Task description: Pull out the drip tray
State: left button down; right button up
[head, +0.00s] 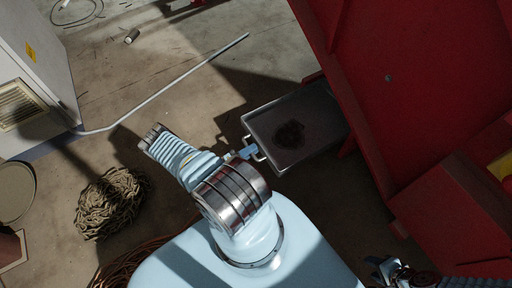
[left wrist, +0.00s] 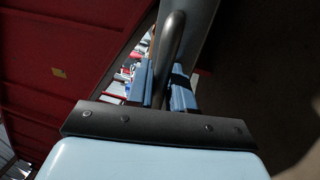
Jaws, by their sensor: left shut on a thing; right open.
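The drip tray (head: 262,122) is a grey, shallow, rectangular tray with a dark stain inside. It lies on the floor, its far end at the edge of the red machine. A metal bar handle stands on its near left side. My left gripper (head: 247,152) is shut on that handle (head: 260,155). In the left wrist view the handle (left wrist: 172,45) passes between the two blue fingers (left wrist: 166,88). My right gripper (head: 385,269) is open at the lower right, away from the tray, and partly in shadow.
The red machine (head: 420,90) fills the right side. A coil of rope (head: 111,203) lies on the floor at left, and reddish cable (head: 124,262) lies at the bottom. A white cabinet (head: 38,60) stands at upper left, with a thin pipe (head: 180,84) across the floor. Bare floor lies left of the tray.

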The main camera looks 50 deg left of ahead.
pick_arm(q)
jog(key=c, duration=1.1)
grip_release()
jog(key=b+v, duration=0.2)
jog(key=v, duration=1.2)
jog(key=shift+a, duration=0.1)
jog(key=shift+r, duration=0.1)
